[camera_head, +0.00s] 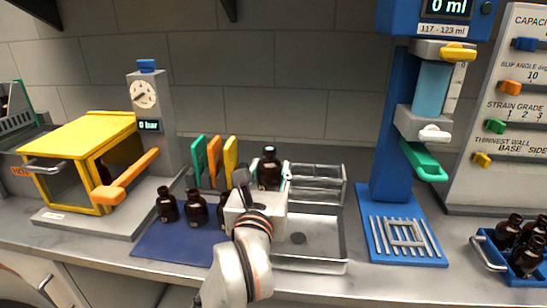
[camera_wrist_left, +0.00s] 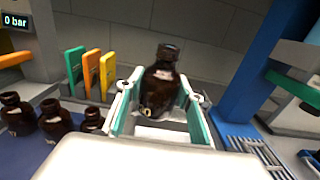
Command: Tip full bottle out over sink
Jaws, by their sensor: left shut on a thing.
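My left gripper (camera_head: 268,185) is shut on an amber bottle (camera_head: 269,169). The bottle stands upright between the two green-padded fingers, dark and with an open-looking neck; it also shows in the left wrist view (camera_wrist_left: 161,82). Its fill level cannot be told. The metal sink (camera_head: 335,252) lies to the right of my wrist, partly hidden by it. The held bottle is at the back left of the sink; whether it is over the basin is unclear. My right gripper is not in view.
Several amber bottles (camera_head: 195,209) stand on a blue mat (camera_head: 160,245) at left. Green, orange and yellow panels (camera_head: 214,162) stand behind. A wire rack (camera_head: 318,183) is behind the sink. A blue measuring stand (camera_head: 385,130) and a bottle crate (camera_head: 488,252) are at right.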

